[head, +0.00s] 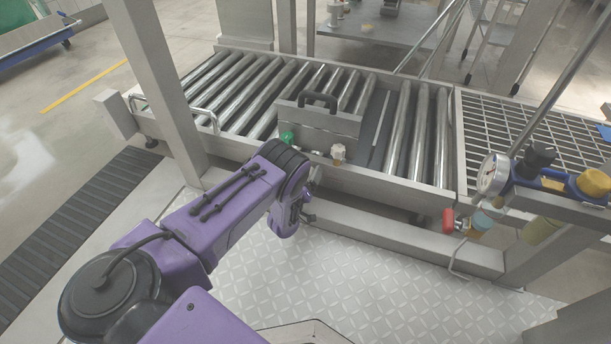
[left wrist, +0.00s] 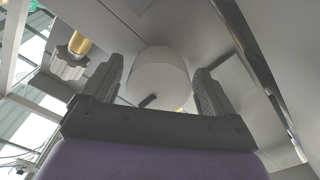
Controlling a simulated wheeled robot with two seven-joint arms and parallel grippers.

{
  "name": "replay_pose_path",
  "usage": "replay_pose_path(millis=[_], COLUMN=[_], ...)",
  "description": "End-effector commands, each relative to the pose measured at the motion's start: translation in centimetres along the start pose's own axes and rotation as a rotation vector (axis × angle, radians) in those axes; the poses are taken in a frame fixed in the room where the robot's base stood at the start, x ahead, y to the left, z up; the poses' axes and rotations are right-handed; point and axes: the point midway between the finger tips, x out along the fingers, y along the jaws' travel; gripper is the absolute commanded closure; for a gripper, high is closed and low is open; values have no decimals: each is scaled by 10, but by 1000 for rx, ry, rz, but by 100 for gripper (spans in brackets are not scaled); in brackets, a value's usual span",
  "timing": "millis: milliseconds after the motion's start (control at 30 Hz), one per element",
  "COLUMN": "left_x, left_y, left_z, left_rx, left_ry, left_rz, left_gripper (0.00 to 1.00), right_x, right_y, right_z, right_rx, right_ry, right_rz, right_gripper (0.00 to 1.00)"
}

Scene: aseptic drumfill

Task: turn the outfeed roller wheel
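A pale grey round part, apparently the outfeed roller wheel (left wrist: 158,72), fills the gap between my left fingers in the left wrist view. A small dark stub (left wrist: 147,101) shows at its lower edge. My left gripper (left wrist: 159,66) is open, with one finger on each side of the round part. I cannot tell whether the fingers touch it. In the head view my left arm reaches to the front rail of the roller conveyor (head: 390,181); its wrist hides the gripper's fingers and the round part. My right gripper is not in view.
A pale knob with a brass stem (head: 338,153) and a green knob (head: 287,138) sit on the conveyor front; the pale one shows left of my fingers (left wrist: 70,62). A red-handled valve (head: 449,220) and gauge (head: 492,175) are right. The tread plate floor (head: 370,285) is clear.

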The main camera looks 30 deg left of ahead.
Motion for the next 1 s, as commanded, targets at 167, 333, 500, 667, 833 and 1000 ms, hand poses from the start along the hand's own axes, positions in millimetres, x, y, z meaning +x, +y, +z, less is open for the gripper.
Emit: replay_pose_path(millis=[167,333,500,667,833,1000], left_x=[-7,-41,-80,-102,-107,-106], left_y=[2,4,2,0,-1,-1], left_z=[-1,-4,-4,-2,-1,0], left_rx=[0,1,1,1,0,0], left_ry=[-2,-7,-5,-2,1,1], left_rz=[1,-1,-1,-1,-1,-1], left_gripper=[12,12,12,12,12,12], right_x=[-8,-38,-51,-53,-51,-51], right_y=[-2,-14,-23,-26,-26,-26], right_z=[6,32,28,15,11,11], right_rx=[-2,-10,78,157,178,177], right_ry=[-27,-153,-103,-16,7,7], right_rz=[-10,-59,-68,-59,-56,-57], right_gripper=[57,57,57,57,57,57])
